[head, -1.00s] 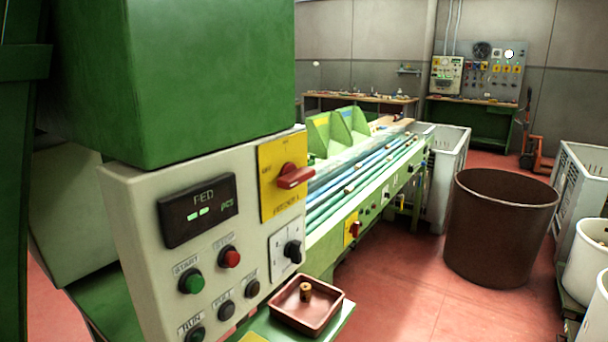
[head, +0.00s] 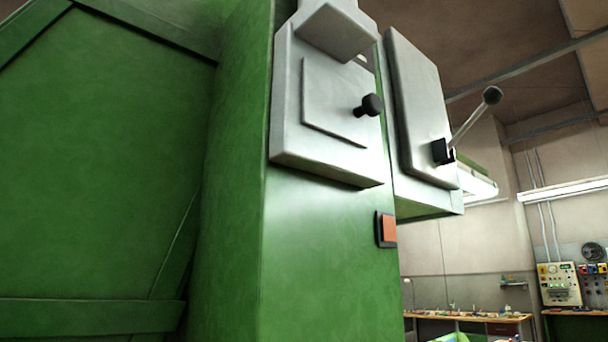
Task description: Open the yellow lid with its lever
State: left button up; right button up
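No yellow lid shows in the head view now. A lever (head: 474,119) with a dark round knob sticks up and to the right from a black mount on a grey box (head: 418,110). The box is fixed to the upper part of a green machine (head: 325,260). I cannot tell whether this lever belongs to the lid. Neither of my grippers is in view.
A grey plate with a black knob (head: 370,105) is on the machine's near face, above an orange-red switch (head: 386,229). A workbench (head: 470,325) and a control panel (head: 559,284) stand far off at the lower right.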

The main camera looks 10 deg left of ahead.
aim_at(493, 95)
jog(key=i+l+u, duration=0.1)
jog(key=u, duration=0.35)
jog(key=i+l+u, duration=0.1)
jog(key=u, duration=0.35)
jog(key=l+u, duration=0.3)
jog(key=u, duration=0.15)
jog(key=l+u, duration=0.15)
jog(key=l, duration=0.45)
jog(key=l+u, duration=0.2)
jog(key=l, duration=0.4)
jog(key=l+u, duration=0.15)
jog(key=l, duration=0.45)
jog(key=l+u, duration=0.2)
jog(key=l, duration=0.4)
jog(key=k+l+u, duration=0.15)
jog(key=l, duration=0.45)
jog(key=k+l, duration=0.1)
jog(key=l, duration=0.4)
jog(key=k+l, duration=0.1)
jog(key=l, duration=0.35)
